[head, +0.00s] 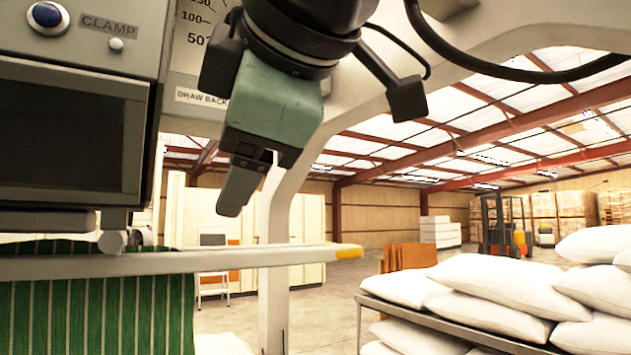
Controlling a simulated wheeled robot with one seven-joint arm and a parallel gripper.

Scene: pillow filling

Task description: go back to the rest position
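My gripper (241,190) hangs down from the top middle of the head view, in front of the pale machine frame (285,215). One dark finger shows below its green body, seen from the side. I cannot tell whether a second finger is hidden behind it, and nothing is visibly held. The finger's tip is above the white bar with the yellow end (200,262) in this picture.
At left is the machine panel with a CLAMP button (116,44) and dark screen (65,140). Green striped fabric (95,310) lies below. White pillows (490,280) are piled on a rack at right. A forklift (500,230) stands far back. Open floor shows between.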

